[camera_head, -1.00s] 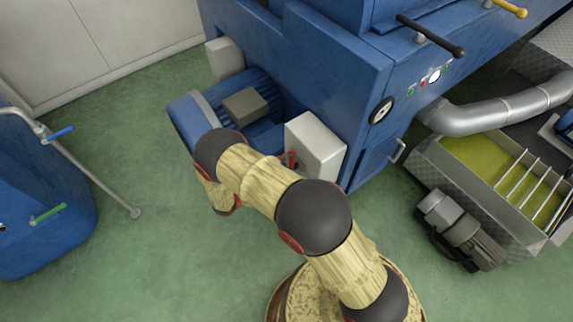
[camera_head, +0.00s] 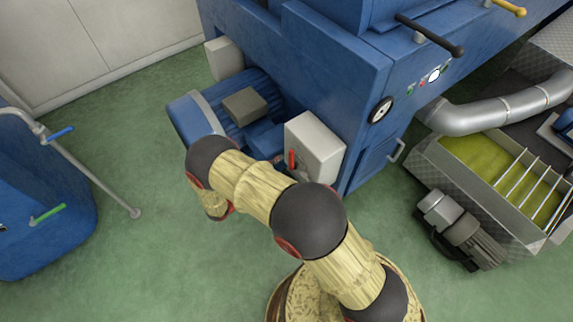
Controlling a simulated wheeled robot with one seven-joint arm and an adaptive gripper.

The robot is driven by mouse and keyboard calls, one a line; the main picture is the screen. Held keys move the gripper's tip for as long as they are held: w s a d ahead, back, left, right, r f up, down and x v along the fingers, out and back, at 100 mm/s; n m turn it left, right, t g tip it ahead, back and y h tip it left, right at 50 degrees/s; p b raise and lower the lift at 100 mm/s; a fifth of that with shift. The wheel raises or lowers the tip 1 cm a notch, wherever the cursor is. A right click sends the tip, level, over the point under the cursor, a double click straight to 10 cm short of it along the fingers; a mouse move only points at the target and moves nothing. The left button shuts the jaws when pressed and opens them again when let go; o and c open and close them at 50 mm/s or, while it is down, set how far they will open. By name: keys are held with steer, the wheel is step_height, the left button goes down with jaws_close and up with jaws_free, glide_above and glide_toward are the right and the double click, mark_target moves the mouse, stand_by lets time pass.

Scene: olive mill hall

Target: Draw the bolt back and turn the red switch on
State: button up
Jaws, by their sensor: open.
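The red switch (camera_head: 292,159) is a red lever on the left-hand face of a pale grey box (camera_head: 322,148). The box is fixed to the blue machine, and the lever looks close to upright. A small brownish shape touches the lever's left side in the picture, too small to identify. I cannot make out the bolt. My arm crosses the floor in front of the box, its wrist bending down at the left. My gripper is hidden behind my own arm links, so I cannot see its fingers or whether it touches anything.
A blue ribbed motor (camera_head: 232,100) sits left of the box. A blue tank (camera_head: 45,215) with a metal pipe stands far left. Green floor (camera_head: 130,180) is clear between.

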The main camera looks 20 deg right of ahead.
steer(key=v, duration=0.9)
steer(key=shift+a, duration=0.3)
